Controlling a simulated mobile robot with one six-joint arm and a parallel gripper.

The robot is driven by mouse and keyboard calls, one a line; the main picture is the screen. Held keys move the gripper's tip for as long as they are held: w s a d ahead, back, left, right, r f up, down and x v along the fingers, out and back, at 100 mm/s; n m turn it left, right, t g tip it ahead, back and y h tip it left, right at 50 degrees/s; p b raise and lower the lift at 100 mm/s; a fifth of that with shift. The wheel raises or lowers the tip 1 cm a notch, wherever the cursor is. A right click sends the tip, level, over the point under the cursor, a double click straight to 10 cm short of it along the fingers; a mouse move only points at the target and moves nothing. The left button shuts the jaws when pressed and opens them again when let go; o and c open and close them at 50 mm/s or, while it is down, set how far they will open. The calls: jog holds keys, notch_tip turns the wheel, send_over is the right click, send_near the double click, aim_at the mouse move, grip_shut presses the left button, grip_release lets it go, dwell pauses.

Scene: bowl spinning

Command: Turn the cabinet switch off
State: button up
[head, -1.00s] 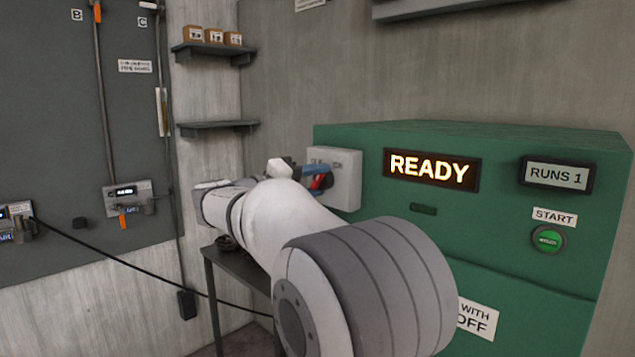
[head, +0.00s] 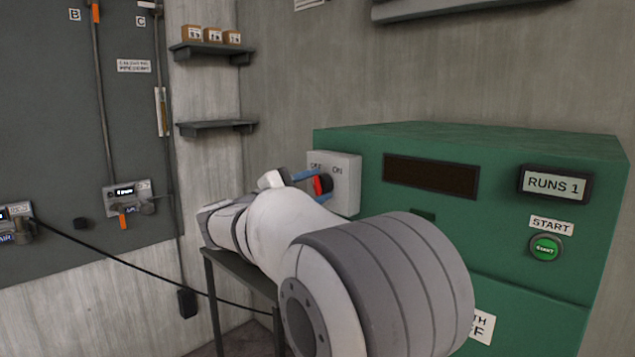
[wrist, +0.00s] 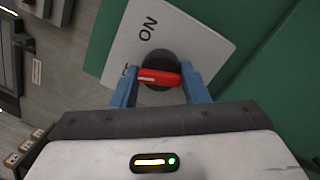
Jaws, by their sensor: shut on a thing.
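The cabinet switch is a grey-white box (head: 347,180) with OFF at left and ON at right, on the cabinet's left side. Its red handle (head: 322,185) sits on a black round base. In the wrist view the red handle (wrist: 158,77) lies across between my gripper's blue fingers (wrist: 160,84), which are shut on it. The handle's white-marked end points left, toward the label mostly hidden by the left finger; ON shows above. In the head view my gripper (head: 313,185) is at the switch and my arm hides the cabinet's lower left.
The green cabinet (head: 560,230) has a dark display (head: 430,176), a RUNS 1 panel (head: 555,184) and a green START button (head: 546,247). A dark table (head: 238,268) stands below my arm. A black cable (head: 110,262) hangs at left. Shelves (head: 215,127) are on the wall behind.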

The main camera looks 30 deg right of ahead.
jog(key=n+t+p, duration=0.1)
jog(key=n+p, duration=0.1)
jog(key=n, duration=0.3)
jog(key=shift+f, duration=0.2)
jog(key=shift+n, duration=0.3)
jog(key=o, duration=0.8)
jog(key=shift+a+r, duration=0.1)
jog(key=shift+a, duration=0.05)
jog(key=shift+o, duration=0.6)
jog(key=shift+s+a, duration=0.1)
jog(key=r+b+v, duration=0.1)
jog(key=v, duration=0.6)
jog(key=shift+a+f, duration=0.2)
jog(key=shift+f, duration=0.2)
